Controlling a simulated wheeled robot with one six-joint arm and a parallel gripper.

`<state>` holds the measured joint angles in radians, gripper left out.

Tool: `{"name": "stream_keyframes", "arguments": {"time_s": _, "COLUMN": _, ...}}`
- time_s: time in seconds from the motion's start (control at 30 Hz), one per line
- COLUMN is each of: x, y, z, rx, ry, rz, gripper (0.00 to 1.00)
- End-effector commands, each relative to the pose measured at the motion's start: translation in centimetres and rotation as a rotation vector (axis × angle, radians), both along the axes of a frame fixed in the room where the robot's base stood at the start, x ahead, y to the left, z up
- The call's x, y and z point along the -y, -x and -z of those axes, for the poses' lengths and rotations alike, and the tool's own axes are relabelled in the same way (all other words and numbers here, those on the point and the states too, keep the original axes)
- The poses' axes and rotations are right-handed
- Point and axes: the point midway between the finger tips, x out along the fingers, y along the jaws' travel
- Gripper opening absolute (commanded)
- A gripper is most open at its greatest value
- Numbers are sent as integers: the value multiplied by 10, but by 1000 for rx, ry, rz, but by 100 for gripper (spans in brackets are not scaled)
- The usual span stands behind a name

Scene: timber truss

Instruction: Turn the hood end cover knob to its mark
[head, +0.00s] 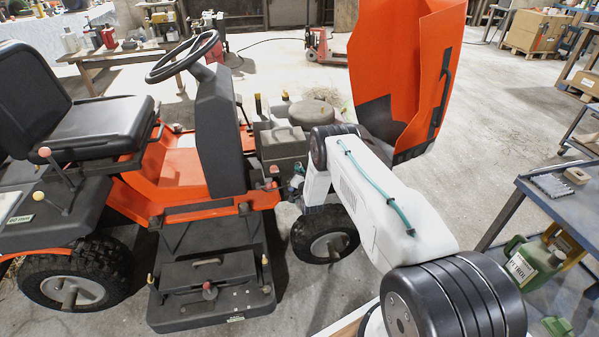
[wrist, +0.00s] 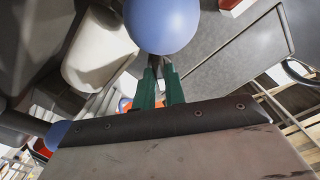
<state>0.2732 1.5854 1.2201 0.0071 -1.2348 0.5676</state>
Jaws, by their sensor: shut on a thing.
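A round pale blue knob (wrist: 162,22) is at the top middle of the wrist view, right at the tips of my gripper (wrist: 157,66). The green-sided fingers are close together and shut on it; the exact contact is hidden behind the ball. I cannot make out a mark near the knob. In the head view, my white arm reaches down to the front of the orange tractor, and the fingers are hidden near the engine. The orange hood (head: 399,60) stands raised on the right of the tractor.
A grey flat panel (wrist: 235,50) lies beside the knob, and a cream rounded part (wrist: 98,50) is to its left. In the head view, the engine (head: 313,113) is close to my arm. A blue workbench (head: 560,205) stands at the right; open floor lies behind the hood.

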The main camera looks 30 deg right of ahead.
Motion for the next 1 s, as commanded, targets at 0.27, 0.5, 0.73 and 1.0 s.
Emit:
{"name": "stream_keyframes", "arguments": {"time_s": 0.27, "x": 0, "y": 0, "z": 0, "rx": 72, "ry": -250, "rz": 0, "gripper": 0}}
{"name": "stream_keyframes", "arguments": {"time_s": 0.5, "x": 0, "y": 0, "z": 0, "rx": 135, "ry": -470, "rz": 0, "gripper": 0}}
{"name": "stream_keyframes", "arguments": {"time_s": 0.73, "x": 0, "y": 0, "z": 0, "rx": 192, "ry": -669, "rz": 0, "gripper": 0}}
{"name": "stream_keyframes", "arguments": {"time_s": 1.0, "x": 0, "y": 0, "z": 0, "rx": 244, "ry": -850, "rz": 1, "gripper": 0}}
